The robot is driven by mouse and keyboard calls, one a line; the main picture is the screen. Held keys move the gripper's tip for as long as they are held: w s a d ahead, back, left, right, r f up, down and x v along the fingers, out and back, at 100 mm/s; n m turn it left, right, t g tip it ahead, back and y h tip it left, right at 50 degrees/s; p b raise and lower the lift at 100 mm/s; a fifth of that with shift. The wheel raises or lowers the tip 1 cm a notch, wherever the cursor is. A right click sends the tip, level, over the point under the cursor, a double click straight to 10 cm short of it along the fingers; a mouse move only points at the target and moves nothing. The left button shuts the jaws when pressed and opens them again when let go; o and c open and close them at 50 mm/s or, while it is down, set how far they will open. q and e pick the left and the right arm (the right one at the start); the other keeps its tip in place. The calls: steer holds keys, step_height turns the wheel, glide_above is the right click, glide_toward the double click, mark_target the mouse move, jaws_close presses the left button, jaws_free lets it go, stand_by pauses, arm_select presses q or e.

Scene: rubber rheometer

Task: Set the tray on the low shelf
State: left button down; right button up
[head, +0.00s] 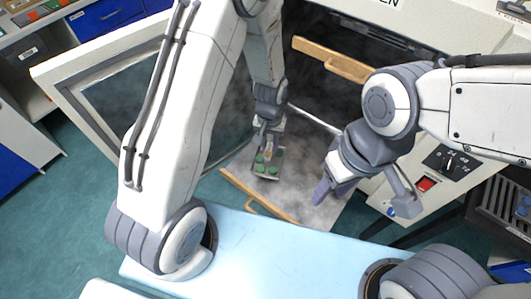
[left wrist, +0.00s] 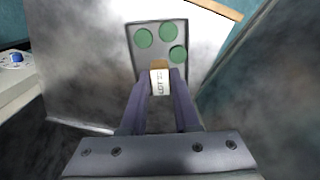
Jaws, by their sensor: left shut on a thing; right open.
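A small grey tray (head: 265,164) with several green discs is over a mottled grey metal plate with a wooden front handle (head: 255,196), which looks like the low shelf. My left gripper (head: 267,146) is shut on the tray's near-end grip. In the left wrist view the gripper (left wrist: 160,92) clasps a tan and white tag with lettering, and the tray (left wrist: 156,54) extends beyond it. Whether the tray touches the plate or hovers above it, I cannot tell. My right gripper (head: 322,190) is open, with purple fingers beside the plate's right part.
An open oven door (head: 75,95) stands at the left. A second wooden handle (head: 330,60) crosses the upper opening. Hazy vapour hangs around the chamber. A control panel with a red switch (head: 426,184) is at the right. A pale blue surface (head: 270,250) lies in front.

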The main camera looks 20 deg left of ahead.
mark_target(264, 159)
arm_select(q)
steer(key=shift+s+a+f, duration=0.35)
steer(key=shift+a+f, duration=0.15)
steer(key=shift+a, duration=0.25)
steer(key=shift+f, duration=2.05)
steer(key=c, duration=0.7)
jaws_free()
steer(key=shift+f, duration=0.1)
steer(key=shift+o, duration=0.2)
